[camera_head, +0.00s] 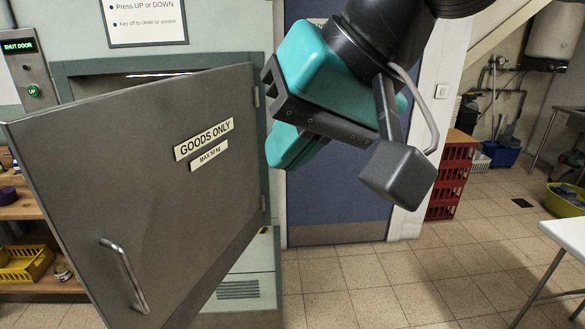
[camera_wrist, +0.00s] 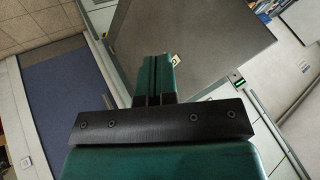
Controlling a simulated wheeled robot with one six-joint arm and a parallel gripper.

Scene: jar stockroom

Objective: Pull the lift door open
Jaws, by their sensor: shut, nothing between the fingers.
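The grey lift door (camera_head: 150,190) stands swung well out from its frame, hinged on its right side. It carries a "GOODS ONLY" label (camera_head: 204,139) and a bar handle (camera_head: 124,275) low at its free left side. Through the gap above the door, part of the lift opening (camera_head: 110,83) shows dark. My teal gripper (camera_head: 290,150) is in front of the hinge side, well away from the handle. In the wrist view its fingers (camera_wrist: 154,70) are together and empty, with the grey door panel (camera_wrist: 215,35) beyond them. The handle is not visible there.
A control panel (camera_head: 25,75) reading "SHUT DOOR" has a lit green button. A blue door (camera_head: 330,205) stands behind my arm. Red crates (camera_head: 452,175) and a white table (camera_head: 568,235) are at right. Shelves with a yellow basket (camera_head: 25,263) are at left. The middle floor is clear.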

